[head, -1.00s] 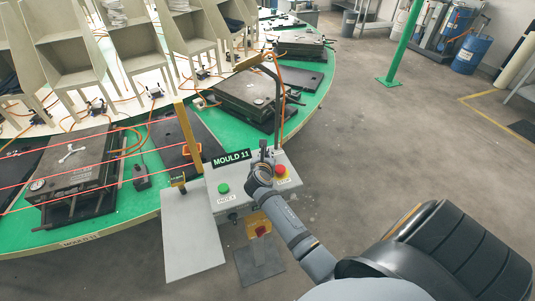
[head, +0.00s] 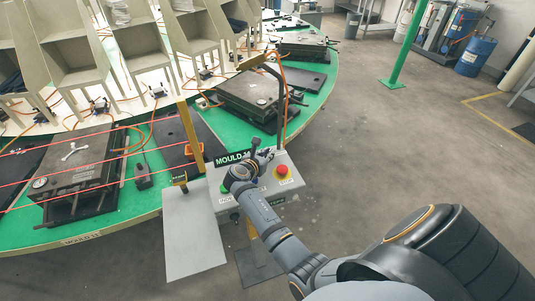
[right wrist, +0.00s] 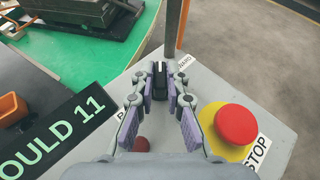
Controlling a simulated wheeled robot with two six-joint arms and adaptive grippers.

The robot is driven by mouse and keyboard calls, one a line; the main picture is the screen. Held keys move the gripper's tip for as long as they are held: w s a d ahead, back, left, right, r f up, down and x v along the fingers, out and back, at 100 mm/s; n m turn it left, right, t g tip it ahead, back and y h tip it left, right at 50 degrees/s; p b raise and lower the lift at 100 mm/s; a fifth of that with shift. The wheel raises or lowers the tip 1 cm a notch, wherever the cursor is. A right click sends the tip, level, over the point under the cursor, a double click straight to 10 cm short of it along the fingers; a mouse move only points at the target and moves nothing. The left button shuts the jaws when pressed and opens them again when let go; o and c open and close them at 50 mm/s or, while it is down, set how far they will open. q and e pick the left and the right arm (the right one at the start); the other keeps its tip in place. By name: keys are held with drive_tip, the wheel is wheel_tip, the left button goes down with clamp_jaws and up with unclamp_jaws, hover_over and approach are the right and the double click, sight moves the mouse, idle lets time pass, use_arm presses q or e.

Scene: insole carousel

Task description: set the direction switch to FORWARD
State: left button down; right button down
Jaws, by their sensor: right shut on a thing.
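The direction switch (right wrist: 160,80) shows in the right wrist view as a small black knob on the grey control box (right wrist: 205,90). My right gripper (right wrist: 160,92) has its two purple-padded fingers closed on the knob, one on each side. White labels lie near the knob, partly hidden by the fingers, and I cannot read them fully. The knob's exact setting is unclear. In the head view my right gripper (head: 263,157) is over the top of the control box (head: 262,207), and the switch is hard to make out. My left gripper is not in view.
The red stop button (head: 282,170) stands close right of the gripper. A green button (head: 224,188) is partly covered by my wrist. The MOULD 11 sign (head: 232,157) and a dark post stand behind. The green carousel (head: 135,205) lies to the left; open floor to the right.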

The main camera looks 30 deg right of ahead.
drive_tip(key=c, duration=1.4)
unclamp_jaws()
drive_tip(key=shift+o, duration=0.2)
wheel_tip(320, 180, up, 10)
